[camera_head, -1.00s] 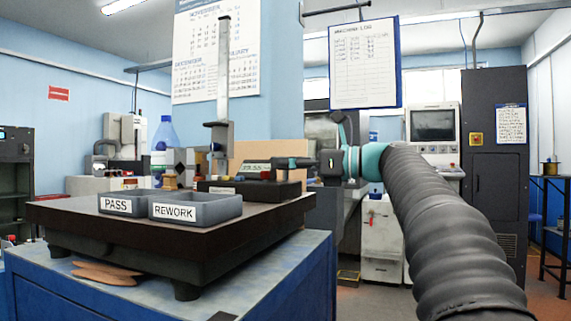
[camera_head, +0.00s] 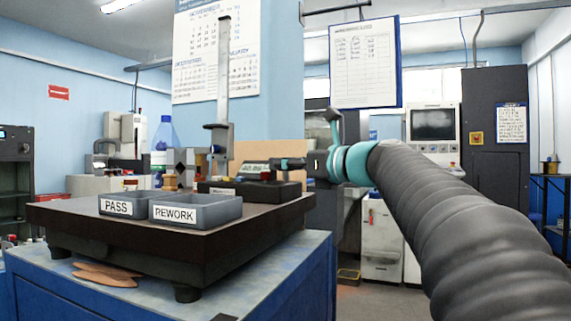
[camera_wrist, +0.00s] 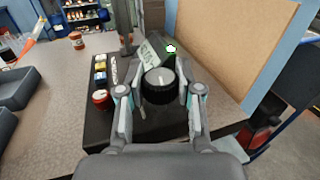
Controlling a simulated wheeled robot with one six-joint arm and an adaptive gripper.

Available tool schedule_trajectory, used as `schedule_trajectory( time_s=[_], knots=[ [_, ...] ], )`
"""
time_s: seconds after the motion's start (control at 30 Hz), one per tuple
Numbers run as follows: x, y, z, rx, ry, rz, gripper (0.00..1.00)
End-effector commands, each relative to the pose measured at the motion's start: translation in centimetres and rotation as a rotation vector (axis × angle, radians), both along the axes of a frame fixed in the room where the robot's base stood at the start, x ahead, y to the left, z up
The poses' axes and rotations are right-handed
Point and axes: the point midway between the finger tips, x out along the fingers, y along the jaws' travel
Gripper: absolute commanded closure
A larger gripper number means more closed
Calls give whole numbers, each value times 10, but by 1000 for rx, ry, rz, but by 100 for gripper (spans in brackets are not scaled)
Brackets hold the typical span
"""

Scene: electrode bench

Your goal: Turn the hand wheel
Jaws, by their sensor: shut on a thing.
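The hand wheel (camera_wrist: 159,86) is a round black knob with a white mark line on its face, on a dark instrument base (camera_wrist: 100,130). In the wrist view my gripper (camera_wrist: 159,92) has one finger on each side of the wheel and is shut on it. In the head view my gripper (camera_head: 283,164) reaches in from the right at the instrument base (camera_head: 225,188). The wheel itself is hard to make out there.
A red button (camera_wrist: 101,97) sits left of the wheel, with a tilted label display (camera_wrist: 152,54) behind it. Grey PASS (camera_head: 117,207) and REWORK (camera_head: 174,213) trays stand at the front of the dark bench plate (camera_head: 130,235). A brown board (camera_wrist: 230,40) stands behind.

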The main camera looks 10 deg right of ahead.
Motion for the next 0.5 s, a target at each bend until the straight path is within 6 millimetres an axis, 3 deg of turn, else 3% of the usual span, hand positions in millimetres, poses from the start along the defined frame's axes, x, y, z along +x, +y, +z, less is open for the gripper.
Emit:
schedule_trajectory(
  time_s=[0.17, 0.2, 0.3, 0.5],
  knots=[
    [0, 0, 1, 1, -2, -2, 100],
    [0, 0, 1, 1, -2, -1, 60],
    [0, 0, 1, 1, -2, -1, 39],
    [0, 0, 1, 1, -1, 1, 39]
  ],
)
